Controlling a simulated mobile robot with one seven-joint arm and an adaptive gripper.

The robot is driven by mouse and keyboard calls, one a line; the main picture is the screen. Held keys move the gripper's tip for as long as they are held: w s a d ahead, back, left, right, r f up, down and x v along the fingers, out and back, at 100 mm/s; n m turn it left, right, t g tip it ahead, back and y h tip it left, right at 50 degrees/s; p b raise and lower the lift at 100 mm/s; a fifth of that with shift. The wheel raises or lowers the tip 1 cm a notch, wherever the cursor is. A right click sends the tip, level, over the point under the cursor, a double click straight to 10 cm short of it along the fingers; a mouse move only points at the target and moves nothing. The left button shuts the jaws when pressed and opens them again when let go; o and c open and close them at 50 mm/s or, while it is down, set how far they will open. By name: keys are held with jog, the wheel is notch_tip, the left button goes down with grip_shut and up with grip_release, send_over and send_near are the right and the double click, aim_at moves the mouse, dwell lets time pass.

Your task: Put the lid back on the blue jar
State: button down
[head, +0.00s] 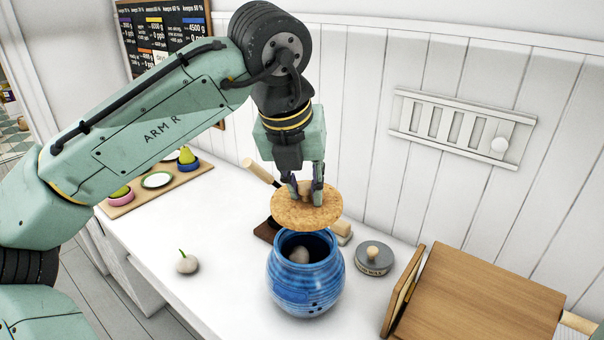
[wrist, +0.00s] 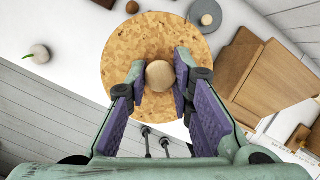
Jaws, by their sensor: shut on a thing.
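The blue jar (head: 306,285) stands upright on the white counter with its mouth uncovered. A pale round thing (head: 299,255) shows inside it. My gripper (head: 306,191) is shut on the knob of the cork lid (head: 299,213) and holds the lid above the jar, over the rear part of its mouth. In the wrist view the lid (wrist: 130,52) fills the upper middle, with its round wooden knob (wrist: 160,76) between my fingers (wrist: 160,80). The lid hides the jar in the wrist view.
A wooden box (head: 480,295) stands further right. A white bulb with a green sprout (head: 187,262) lies to the left. A wooden tray (head: 125,207) with bowls is at the back left. The counter's front left is clear.

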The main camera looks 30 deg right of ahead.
aim_at(304, 203)
jog(key=shift+s+a+f+b, duration=0.1)
jog(key=shift+s+f+b, duration=0.05)
jog(key=shift+f+b, duration=0.55)
notch_tip(304, 203, down, 3)
jog(key=b, duration=0.3)
jog(key=shift+r, duration=0.2)
jog(key=shift+f+b, duration=0.6)
jog(key=shift+f, duration=0.55)
jog(key=shift+p, duration=0.8)
jog(key=shift+f+p, duration=0.15)
jog(key=shift+p, duration=0.5)
dwell(1.2)
jog(key=c, duration=1.3)
grip_release()
jog(key=shift+c, duration=0.2)
jog(key=o, duration=0.5)
